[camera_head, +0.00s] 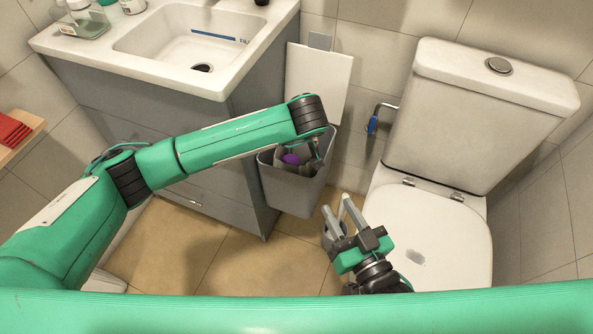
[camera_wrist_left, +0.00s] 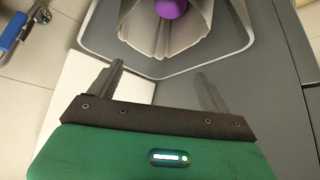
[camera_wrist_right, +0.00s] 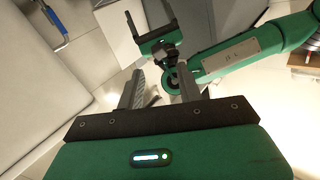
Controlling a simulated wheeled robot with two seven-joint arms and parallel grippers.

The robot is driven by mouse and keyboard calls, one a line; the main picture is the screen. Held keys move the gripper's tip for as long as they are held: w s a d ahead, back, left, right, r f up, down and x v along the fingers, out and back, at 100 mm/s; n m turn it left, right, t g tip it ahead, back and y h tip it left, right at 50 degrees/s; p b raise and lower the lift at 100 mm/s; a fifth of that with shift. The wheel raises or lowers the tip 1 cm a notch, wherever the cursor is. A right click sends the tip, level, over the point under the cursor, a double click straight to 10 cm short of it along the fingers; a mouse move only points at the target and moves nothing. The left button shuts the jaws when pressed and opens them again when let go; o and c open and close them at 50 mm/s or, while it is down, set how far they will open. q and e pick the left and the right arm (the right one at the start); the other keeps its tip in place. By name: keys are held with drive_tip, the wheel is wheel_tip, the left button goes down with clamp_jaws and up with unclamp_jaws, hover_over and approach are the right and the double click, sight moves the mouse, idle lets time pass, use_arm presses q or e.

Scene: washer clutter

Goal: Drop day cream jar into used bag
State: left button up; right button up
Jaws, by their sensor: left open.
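A grey bin (camera_head: 290,195) stands beside the cabinet with its white lid raised. A pale bag lines it, and the left wrist view shows the bag's folds (camera_wrist_left: 150,35). A round purple thing (camera_wrist_left: 170,7) lies inside the bag and also shows in the head view (camera_head: 291,159); I cannot tell whether it is the day cream jar. My left gripper (camera_wrist_left: 160,72) is open and empty over the bin's edge, its fingers apart. In the head view my wrist partly hides it. My right gripper (camera_wrist_right: 160,88) is open and empty, low in front of the toilet.
The toilet (camera_head: 430,235) stands right of the bin, its lid shut. A blue-handled valve (camera_head: 371,125) is on the wall between them. The sink counter (camera_head: 90,45) holds several small containers at its left end. Tiled floor (camera_head: 250,265) is clear before the cabinet.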

use_arm(q)
drive_tip(key=v, duration=0.7)
drive_tip(key=shift+r+p, duration=0.15)
drive_tip(key=shift+p, duration=0.3)
use_arm(e)
drive_tip(key=s+f+g, duration=0.2)
drive_tip(key=f, duration=0.1)
drive_tip(key=s+a+f+g, duration=0.1)
drive_tip(key=f, duration=0.1)
use_arm(q)
drive_tip(key=shift+s, duration=0.1)
